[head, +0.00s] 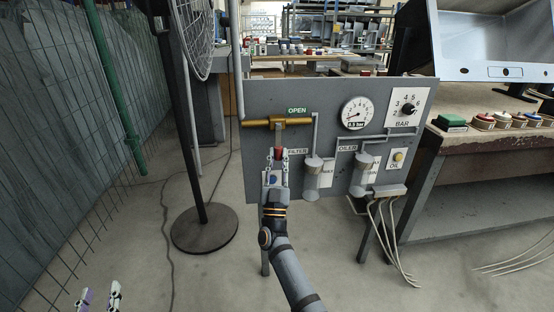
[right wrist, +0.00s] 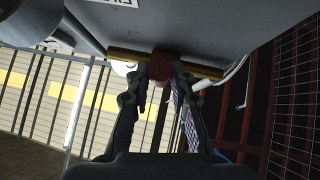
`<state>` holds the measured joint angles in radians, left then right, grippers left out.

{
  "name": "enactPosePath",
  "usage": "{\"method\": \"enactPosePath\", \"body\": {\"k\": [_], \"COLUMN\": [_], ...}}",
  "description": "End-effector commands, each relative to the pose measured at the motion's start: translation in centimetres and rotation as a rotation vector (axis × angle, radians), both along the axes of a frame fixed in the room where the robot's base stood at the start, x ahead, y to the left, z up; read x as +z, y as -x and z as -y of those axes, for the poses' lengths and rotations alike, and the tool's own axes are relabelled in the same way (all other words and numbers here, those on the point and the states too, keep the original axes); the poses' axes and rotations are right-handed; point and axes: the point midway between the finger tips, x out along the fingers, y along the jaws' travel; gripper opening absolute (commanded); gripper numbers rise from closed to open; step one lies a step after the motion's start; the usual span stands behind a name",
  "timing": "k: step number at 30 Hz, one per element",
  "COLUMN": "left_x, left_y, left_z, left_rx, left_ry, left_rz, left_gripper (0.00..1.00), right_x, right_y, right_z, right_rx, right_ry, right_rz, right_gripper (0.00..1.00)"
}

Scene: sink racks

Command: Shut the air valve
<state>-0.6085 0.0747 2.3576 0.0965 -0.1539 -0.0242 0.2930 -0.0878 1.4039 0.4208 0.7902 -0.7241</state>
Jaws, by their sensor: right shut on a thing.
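The air valve (head: 278,121) is a brass body on a horizontal brass pipe at the upper left of the grey panel. A label reading OPEN (head: 297,110) is just above it. Its red handle (head: 279,153) points down from the body. My right gripper (head: 278,162) is shut on the handle from below. In the right wrist view, the red handle (right wrist: 162,68) is between my fingers, with the brass pipe (right wrist: 125,54) behind it. My left gripper (head: 99,298) is at the bottom left, its fingers apart and empty, far from the panel.
The grey panel (head: 335,90) carries a pressure gauge (head: 355,113), a BAR knob (head: 407,109), a filter (head: 313,172) and an oiler (head: 361,168). A standing fan (head: 205,229) is left of it. A bench (head: 490,141) is at the right. Wire fencing runs along the left.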

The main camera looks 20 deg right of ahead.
Motion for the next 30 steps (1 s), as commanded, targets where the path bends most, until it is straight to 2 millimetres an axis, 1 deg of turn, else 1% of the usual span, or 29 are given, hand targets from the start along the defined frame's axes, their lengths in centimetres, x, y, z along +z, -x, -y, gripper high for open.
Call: {"method": "enactPosePath", "body": {"k": [7,8,12,20,22,25,30], "left_x": [-0.1,-0.1,-0.1,0.0,0.0,0.0,0.0], "left_y": [0.0,0.0,0.0,0.0,0.0,0.0,0.0], "left_z": [0.0,0.0,0.0,0.0,0.0,0.0,0.0], "left_rx": [0.000,0.000,0.000,0.001,0.001,0.001,0.001], "left_ry": [0.001,0.001,0.001,0.002,0.002,0.002,0.001], "left_rz": [-0.002,-0.001,0.000,0.002,0.003,0.003,0.002], "left_gripper": [0.40,0.40,0.40,0.40,0.40,0.40,0.40], "right_x": [-0.2,-0.2,-0.2,-0.1,-0.3,-1.5,-3.8], "right_y": [0.0,0.0,0.0,0.0,0.2,1.1,3.2], "right_z": [-0.1,-0.1,-0.1,0.0,-0.2,-0.6,-1.8], "right_rx": [0.003,0.003,0.003,0.001,0.001,0.002,0.001], "right_ry": [-0.002,-0.002,-0.002,-0.001,-0.001,-0.002,-0.002], "right_rz": [-0.004,-0.004,-0.004,-0.002,-0.002,-0.006,-0.004], "right_gripper": [0.00,0.26,0.45,0.45,0.45,0.45,0.45]}}
